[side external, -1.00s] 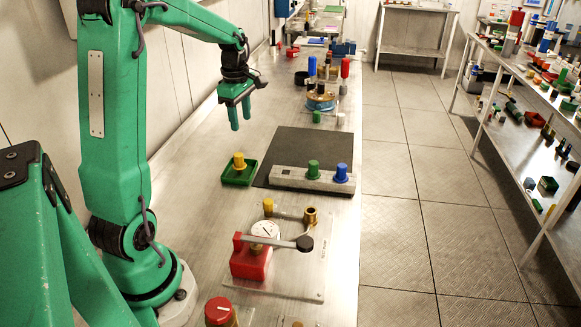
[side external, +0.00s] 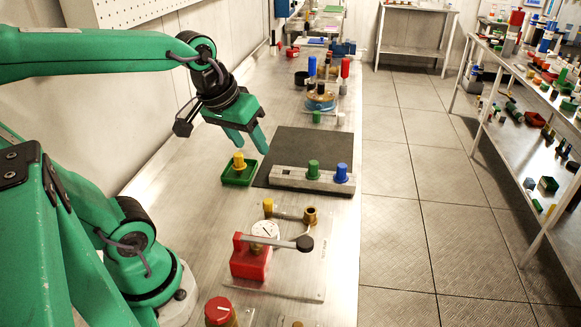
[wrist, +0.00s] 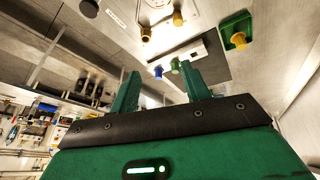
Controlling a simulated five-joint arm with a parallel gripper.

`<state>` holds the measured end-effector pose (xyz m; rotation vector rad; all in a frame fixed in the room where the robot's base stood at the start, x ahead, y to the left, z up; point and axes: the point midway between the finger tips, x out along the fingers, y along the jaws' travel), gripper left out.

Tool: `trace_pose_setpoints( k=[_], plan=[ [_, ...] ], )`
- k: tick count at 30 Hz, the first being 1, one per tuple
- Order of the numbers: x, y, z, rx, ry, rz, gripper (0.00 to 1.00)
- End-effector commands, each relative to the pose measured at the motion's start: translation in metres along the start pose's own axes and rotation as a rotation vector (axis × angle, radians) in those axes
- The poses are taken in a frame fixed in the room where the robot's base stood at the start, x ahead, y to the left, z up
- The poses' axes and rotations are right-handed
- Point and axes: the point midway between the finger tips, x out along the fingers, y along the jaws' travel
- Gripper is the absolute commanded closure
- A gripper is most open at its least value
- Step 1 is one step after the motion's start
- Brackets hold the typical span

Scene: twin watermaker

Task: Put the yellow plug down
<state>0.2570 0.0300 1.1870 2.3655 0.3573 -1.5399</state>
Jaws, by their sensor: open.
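The yellow plug (side external: 239,160) stands upright in the small green tray (side external: 229,181). In the wrist view the yellow plug (wrist: 238,39) shows in the green tray (wrist: 229,22) at the upper right. My gripper (side external: 255,150) is open and empty, tilted, with its fingers apart in the air. In the side view it appears just above and right of the plug; its exact height is hard to tell. In the wrist view its two green fingers (wrist: 160,72) point away from the plug's side of the picture. Nothing is between them that I can see held.
A grey block (side external: 292,179) with an empty hole at its left end holds a green plug (side external: 313,168) and a blue plug (side external: 341,172). It lies at the front of a dark mat (side external: 300,146). A gauge fixture with a red block (side external: 250,262) and lever stands nearer.

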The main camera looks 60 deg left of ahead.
Motion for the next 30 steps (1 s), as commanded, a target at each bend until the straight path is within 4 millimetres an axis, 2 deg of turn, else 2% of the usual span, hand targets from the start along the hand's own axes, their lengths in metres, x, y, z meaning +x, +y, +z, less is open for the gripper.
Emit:
trace_pose_setpoints(
  k=[4,10,30],
  plan=[
    [-0.005,0.010,0.025,0.211,0.041,0.037,0.53],
    [-0.007,0.014,0.041,0.363,0.071,0.060,0.53],
    [-0.006,0.015,0.043,0.386,0.074,0.062,0.53]
  ],
)
